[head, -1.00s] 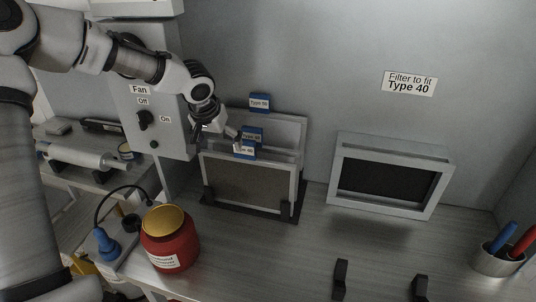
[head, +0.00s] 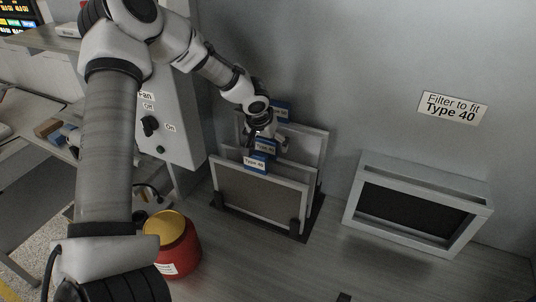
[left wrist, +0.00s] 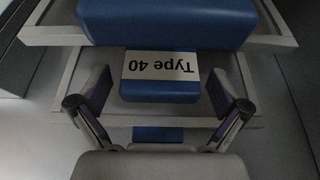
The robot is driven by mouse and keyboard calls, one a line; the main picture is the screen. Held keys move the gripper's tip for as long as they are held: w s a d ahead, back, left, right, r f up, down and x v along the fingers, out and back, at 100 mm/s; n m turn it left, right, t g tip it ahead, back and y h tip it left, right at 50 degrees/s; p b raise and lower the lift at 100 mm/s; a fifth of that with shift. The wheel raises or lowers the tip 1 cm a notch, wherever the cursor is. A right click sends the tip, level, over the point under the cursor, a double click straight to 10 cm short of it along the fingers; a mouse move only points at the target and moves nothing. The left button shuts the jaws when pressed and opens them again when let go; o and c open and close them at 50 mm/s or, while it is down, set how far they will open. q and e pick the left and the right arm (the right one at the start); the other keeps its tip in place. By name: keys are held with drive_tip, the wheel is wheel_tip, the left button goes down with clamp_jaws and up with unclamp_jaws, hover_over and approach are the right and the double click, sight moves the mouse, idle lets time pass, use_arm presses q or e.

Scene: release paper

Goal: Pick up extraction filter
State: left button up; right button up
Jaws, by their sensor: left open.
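Several flat framed filters stand upright one behind another in a dark rack on the counter, each with a blue label tab on top. The front filter (head: 260,192) has a grey panel, and its tab (head: 257,163) reads Type 40. A middle tab (head: 264,147) and a back tab (head: 283,112) rise behind it. My left gripper (head: 268,138) is over the middle tab, coming from above. In the left wrist view, my open left gripper (left wrist: 160,108) has one finger on each side of a blue tab reading Type 40 (left wrist: 160,80), apart from it. My right gripper is not in view.
A grey frame with a dark opening (head: 415,210) stands to the right, below a wall label "Filter to fit Type 40" (head: 453,107). A red jar with a yellow lid (head: 172,245) stands front left. A fan switch box (head: 165,125) is left of the rack.

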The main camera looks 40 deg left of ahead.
use_arm(q)
drive_tip(key=shift+w+f, duration=0.1)
drive_tip(key=shift+w, duration=0.05)
drive_tip(key=shift+s+d+r, duration=0.1)
drive_tip(key=shift+s+r, duration=0.3)
drive_tip(key=shift+s, duration=0.2)
drive_tip(key=c, duration=1.1)
drive_tip(key=shift+w+f, duration=0.1)
drive_tip(key=c, duration=0.8)
